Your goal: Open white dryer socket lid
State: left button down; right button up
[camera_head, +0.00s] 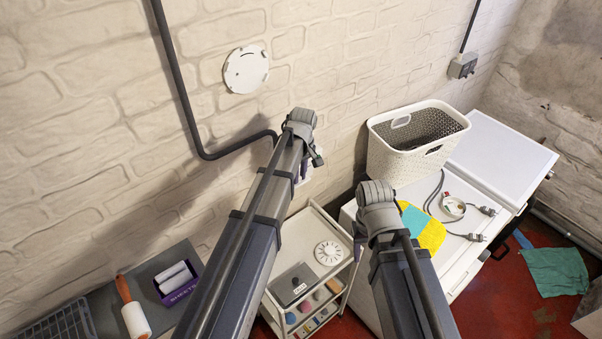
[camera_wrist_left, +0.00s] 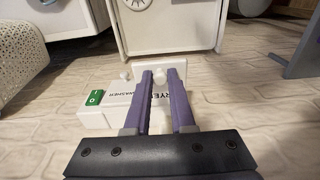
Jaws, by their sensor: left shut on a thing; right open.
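The white dryer socket (camera_wrist_left: 163,92), with a dark label that reads partly "DRYE", is on the brick wall. My left gripper (camera_wrist_left: 162,80) has its purple fingers on either side of it and is shut on its white lid. The fingers hide most of the lid, so how far it is raised cannot be told. In the head view my left gripper (camera_head: 302,172) is at the wall, mostly behind its own arm. My right gripper (camera_head: 359,238) is open above the white machine's left edge, mostly hidden by its wrist.
Beside the dryer socket is a white washer socket (camera_wrist_left: 115,112) with a green switch (camera_wrist_left: 95,98). A white trolley (camera_head: 345,268) stands below my left arm. A laundry basket (camera_head: 387,160), a yellow and blue cloth (camera_head: 430,236) and grey plugs (camera_head: 487,211) lie on white machines.

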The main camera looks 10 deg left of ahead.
pick_arm(q)
jog(key=shift+w+a+r+g+h+p, duration=0.25)
jog(key=shift+r+g+h, duration=0.15)
jog(key=shift+h, duration=0.1)
jog(key=shift+w+a+r+g+h+p, duration=0.15)
jog(key=shift+a+r+g+h, duration=0.1)
jog(key=shift+r+g+h, duration=0.2)
jog(key=c, duration=0.8)
grip_release()
jog(key=shift+a, duration=0.1)
jog(key=shift+o, duration=0.2)
